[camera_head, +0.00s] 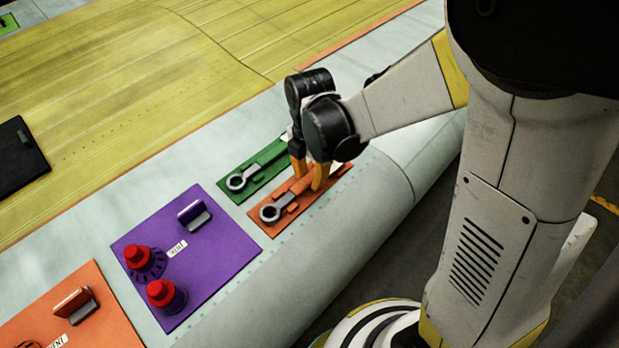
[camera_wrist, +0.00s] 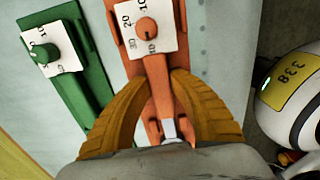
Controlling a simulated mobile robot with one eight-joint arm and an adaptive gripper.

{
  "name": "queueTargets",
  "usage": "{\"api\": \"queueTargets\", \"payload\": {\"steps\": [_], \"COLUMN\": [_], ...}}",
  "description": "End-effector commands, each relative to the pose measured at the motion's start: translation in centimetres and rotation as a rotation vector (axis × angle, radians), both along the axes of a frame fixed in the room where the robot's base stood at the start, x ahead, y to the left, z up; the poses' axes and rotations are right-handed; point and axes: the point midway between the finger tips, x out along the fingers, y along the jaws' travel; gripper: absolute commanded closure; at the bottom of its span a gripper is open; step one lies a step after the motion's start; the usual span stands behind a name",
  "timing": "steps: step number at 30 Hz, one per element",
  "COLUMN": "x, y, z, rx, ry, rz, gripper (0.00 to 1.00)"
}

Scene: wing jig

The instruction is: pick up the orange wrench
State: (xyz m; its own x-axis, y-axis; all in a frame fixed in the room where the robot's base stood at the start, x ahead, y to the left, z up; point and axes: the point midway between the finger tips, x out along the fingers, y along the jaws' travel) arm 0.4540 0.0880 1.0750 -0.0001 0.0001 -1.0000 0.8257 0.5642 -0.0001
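The orange wrench lies in its orange holder plate (camera_head: 262,228) in the head view. Its grey ring end (camera_head: 271,213) points lower left, and its handle runs up under my gripper (camera_head: 309,178). In the wrist view, an orange strip with a white dial card and orange knob (camera_wrist: 147,29) runs down between my gripper's two yellow-orange fingers (camera_wrist: 162,78). A grey metal part (camera_wrist: 171,129) shows between the fingers near the palm. The fingertips are apart, one on each side of the strip. Whether they touch the handle is hard to see.
A green holder with a similar wrench (camera_head: 237,182) lies directly beside the orange one. A purple panel (camera_head: 220,252) with red knobs and an orange panel (camera_head: 100,322) are at lower left. The yellow wing surface (camera_head: 130,90) is behind. The pale ledge drops off at right.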

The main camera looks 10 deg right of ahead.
Motion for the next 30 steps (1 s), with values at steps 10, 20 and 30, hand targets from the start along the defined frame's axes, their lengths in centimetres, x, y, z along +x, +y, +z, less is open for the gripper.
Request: {"api": "queueTargets", "payload": {"steps": [10,20,30], "x": [0.0,0.0,-2.5], "y": [0.0,0.0,-1.9], "z": [0.0,1.1,6.1], "rx": [0.000,0.000,0.000], "ry": [0.000,0.000,0.000], "rz": [0.000,0.000,-0.003], "gripper": [1.00,1.00,1.00]}}
